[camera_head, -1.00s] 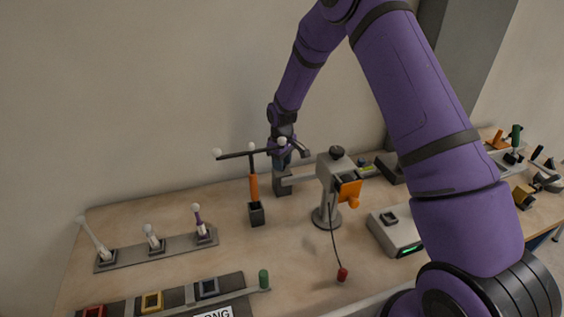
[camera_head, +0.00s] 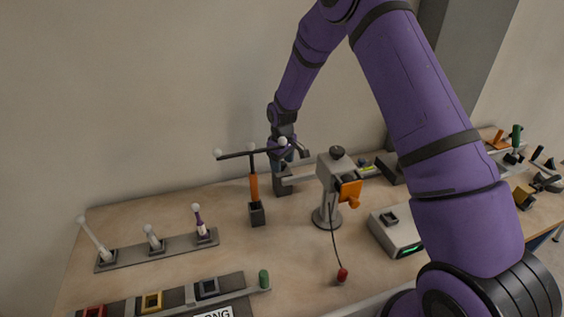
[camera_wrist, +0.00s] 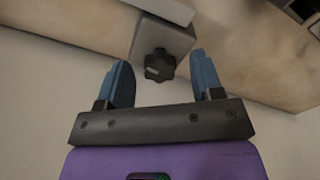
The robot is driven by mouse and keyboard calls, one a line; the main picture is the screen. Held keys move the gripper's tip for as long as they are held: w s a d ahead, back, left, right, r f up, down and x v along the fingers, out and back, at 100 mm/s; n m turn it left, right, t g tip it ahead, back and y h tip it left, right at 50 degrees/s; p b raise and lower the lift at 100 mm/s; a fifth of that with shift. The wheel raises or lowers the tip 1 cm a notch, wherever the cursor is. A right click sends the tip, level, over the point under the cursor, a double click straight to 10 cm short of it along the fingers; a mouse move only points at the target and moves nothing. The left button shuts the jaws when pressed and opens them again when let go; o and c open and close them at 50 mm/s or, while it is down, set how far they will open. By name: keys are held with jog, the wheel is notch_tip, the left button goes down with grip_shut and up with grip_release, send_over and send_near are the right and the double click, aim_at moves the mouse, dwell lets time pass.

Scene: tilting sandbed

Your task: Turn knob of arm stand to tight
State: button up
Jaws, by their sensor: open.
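A black lobed knob (camera_wrist: 159,65) with a pale mark sits on the face of a grey block (camera_wrist: 178,42) in the wrist view. My gripper (camera_wrist: 161,60) is open, with one blue finger on each side of the knob. A gap shows between each finger and the knob, so the fingers do not appear to touch it. In the head view, my gripper (camera_head: 283,154) is at the back of the bench, above a dark block (camera_head: 282,184) with a pale horizontal bar. The knob itself cannot be made out there, and the fingers are hard to see.
An orange-handled T-shaped tool (camera_head: 254,188) stands just left of my gripper. A grey pedestal device (camera_head: 328,180) with an orange plate stands close right. A grey box (camera_head: 397,232) with a green display is farther right. Rods stand in a rack (camera_head: 170,248) at left.

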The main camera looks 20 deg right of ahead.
notch_tip(320, 180, up, 11)
jog(key=shift+f, duration=0.15)
dwell(0.4)
jog(key=s+d+r+m+t, duration=0.1)
jog(key=s+d+r+m, duration=0.1)
jog(key=s+r, duration=0.75)
jog(key=s+d+r+m+t, duration=0.1)
jog(key=s+d+r, duration=0.1)
jog(key=s+r, duration=0.75)
jog(key=s+d+r+m+t, duration=0.1)
jog(key=s+r, duration=0.3)
jog(key=s, duration=0.6)
jog(key=s+d+r+m+t, duration=0.1)
jog(key=s+r, duration=0.3)
jog(key=s, duration=0.7)
jog(key=shift+s+d+m+t, duration=0.25)
jog(key=shift+d+m+t, duration=0.25)
jog(key=shift+m, duration=0.4)
jog(key=shift+a, duration=0.1)
